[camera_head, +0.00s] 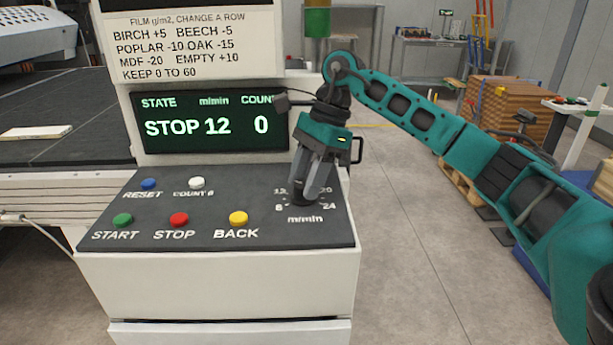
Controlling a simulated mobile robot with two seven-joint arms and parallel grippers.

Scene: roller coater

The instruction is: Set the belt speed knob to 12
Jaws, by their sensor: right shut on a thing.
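The belt speed knob (301,201) is a small dark knob on the right of the sloped control panel (140,208). Its dial is marked "m/min", with 6 and 24 readable at the sides and part of the upper numbers hidden. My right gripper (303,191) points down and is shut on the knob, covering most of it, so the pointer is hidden. The display (212,124) reads STATE STOP, m/min 12, COUNT 0. My left gripper is not in view.
Green START (122,220), red STOP (179,219), yellow BACK (238,218), blue RESET (149,184) and white COUNT 0 (196,183) buttons lie left of the knob. A dark conveyor belt (60,105) is at left.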

